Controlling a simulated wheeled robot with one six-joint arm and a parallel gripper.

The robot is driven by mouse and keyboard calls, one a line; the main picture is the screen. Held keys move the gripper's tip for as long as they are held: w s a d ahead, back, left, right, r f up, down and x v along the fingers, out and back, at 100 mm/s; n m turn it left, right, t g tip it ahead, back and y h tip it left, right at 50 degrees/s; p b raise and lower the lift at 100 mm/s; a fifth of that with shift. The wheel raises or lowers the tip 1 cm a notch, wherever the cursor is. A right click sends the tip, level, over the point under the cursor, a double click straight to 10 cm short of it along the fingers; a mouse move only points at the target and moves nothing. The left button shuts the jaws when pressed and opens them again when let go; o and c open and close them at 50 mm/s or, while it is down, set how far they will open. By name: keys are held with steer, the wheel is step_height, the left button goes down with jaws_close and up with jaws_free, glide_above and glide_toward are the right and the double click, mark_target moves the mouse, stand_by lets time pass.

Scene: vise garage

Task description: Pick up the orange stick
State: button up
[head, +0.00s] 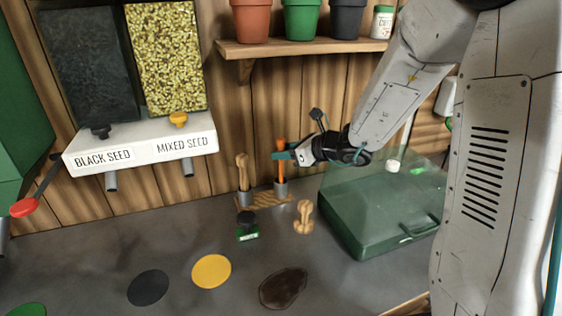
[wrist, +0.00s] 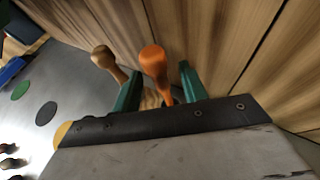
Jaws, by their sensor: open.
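The orange stick (head: 281,157) stands upright in a grey holder (head: 281,189) at the back of the counter, by the wooden wall. In the wrist view the rounded top of the orange stick (wrist: 154,62) shows between the two green fingers of my gripper (wrist: 160,88). In the head view my gripper (head: 283,155) reaches in from the right at the stick's upper part. The jaws are open, one finger on each side of the stick. The stick's lower part is hidden in the holder.
A wooden stick (head: 242,172) stands close left in its own holder; it also shows in the wrist view (wrist: 105,58). A small green-labelled jar (head: 247,228), a wooden peg (head: 304,216) and a green clear-lidded box (head: 375,222) are near. A shelf with pots (head: 310,46) hangs above.

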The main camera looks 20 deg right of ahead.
steer(key=x, duration=0.3)
steer(key=shift+w+a+f, duration=0.1)
steer(key=shift+w+a, duration=0.1)
steer(key=shift+c, duration=0.3)
jaws_close()
step_height(320, 180, up, 10)
steer(key=shift+r, duration=0.1)
steer(key=c, duration=0.6)
jaws_free()
jaws_close()
